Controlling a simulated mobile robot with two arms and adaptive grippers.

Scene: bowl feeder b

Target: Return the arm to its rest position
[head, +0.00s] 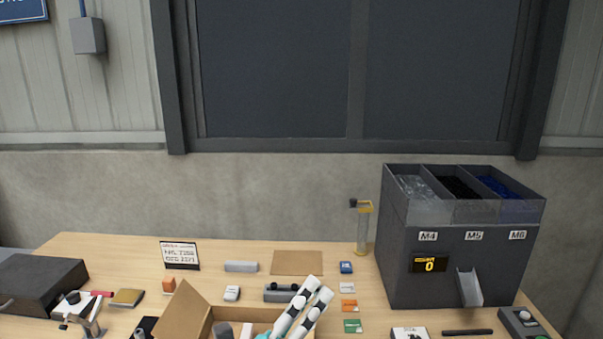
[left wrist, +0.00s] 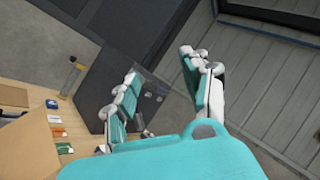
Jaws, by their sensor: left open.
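My left gripper (head: 319,289) shows at the bottom middle of the head view as two white fingers with dark joints, pointing up and to the right. It overlaps the open cardboard box (head: 183,312) and hides part of it. In the left wrist view the gripper (left wrist: 160,66) has its two fingers with teal pads spread apart. Nothing is between them. The rest of the left arm is out of the head view. My right gripper is in neither view.
The dark feeder (head: 398,270), with bins marked M4, M5 and M6, stands at the right of the wooden table (head: 225,253). A yellow-topped column (head: 362,228) stands beside it. Small packs lie between box and feeder. A dark case (head: 38,280) is at the left.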

